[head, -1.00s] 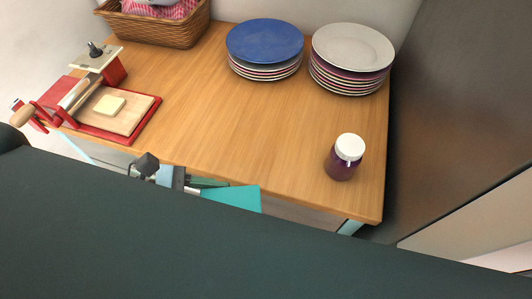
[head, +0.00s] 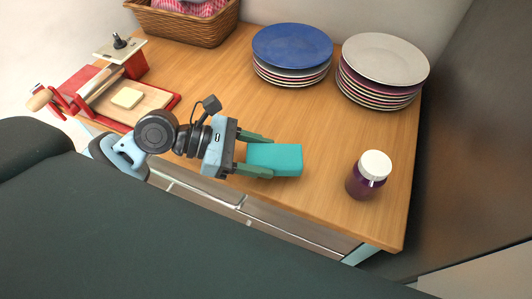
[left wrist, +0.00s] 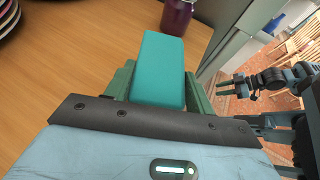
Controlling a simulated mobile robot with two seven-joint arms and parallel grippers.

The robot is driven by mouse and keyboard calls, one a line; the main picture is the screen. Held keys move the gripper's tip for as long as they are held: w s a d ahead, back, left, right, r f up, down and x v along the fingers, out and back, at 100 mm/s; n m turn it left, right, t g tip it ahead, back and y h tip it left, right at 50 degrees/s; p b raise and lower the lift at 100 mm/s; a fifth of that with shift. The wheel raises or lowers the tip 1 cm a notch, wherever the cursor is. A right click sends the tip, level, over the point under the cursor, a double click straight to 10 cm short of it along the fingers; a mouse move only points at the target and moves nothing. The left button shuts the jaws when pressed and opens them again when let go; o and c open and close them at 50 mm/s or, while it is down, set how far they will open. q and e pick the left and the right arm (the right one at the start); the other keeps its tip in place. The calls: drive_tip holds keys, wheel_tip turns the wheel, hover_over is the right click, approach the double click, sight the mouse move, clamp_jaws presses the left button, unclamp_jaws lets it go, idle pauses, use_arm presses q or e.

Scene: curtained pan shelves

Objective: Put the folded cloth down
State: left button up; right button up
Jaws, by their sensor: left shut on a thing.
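The folded cloth (head: 276,160) is a teal, flat block. My left gripper (head: 258,155) is shut on it, with one green finger along each side. In the head view the cloth is over the front part of the wooden table (head: 215,120). In the left wrist view the cloth (left wrist: 160,70) sticks out between the fingers of my left gripper (left wrist: 158,88), towards the jar. I cannot tell whether its underside touches the table. My right gripper (left wrist: 268,82) seems to show at the right of the left wrist view, too small to tell its state.
A dark purple jar with a white lid (head: 368,176) stands right of the cloth. Blue-topped plates (head: 291,46) and grey-topped plates (head: 385,60) stand at the back. A red-framed board (head: 135,103) and a wicker basket (head: 186,27) are at left. The table's middle is clear.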

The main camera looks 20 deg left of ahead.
sight(266, 156)
use_arm(q)
drive_tip(key=shift+w+d+f, duration=0.1)
drive_tip(key=shift+w+d, duration=0.05)
drive_tip(key=shift+w, duration=1.25)
drive_tip(key=shift+f, duration=0.3)
wheel_tip(266, 156, down, 3)
drive_tip(key=shift+b, duration=0.55)
drive_tip(key=o, duration=0.8)
drive_tip(key=shift+f, duration=0.1)
drive_tip(key=shift+o, duration=0.9)
use_arm(e)
drive_tip(key=shift+s+f, duration=0.35)
drive_tip(key=shift+f, duration=0.25)
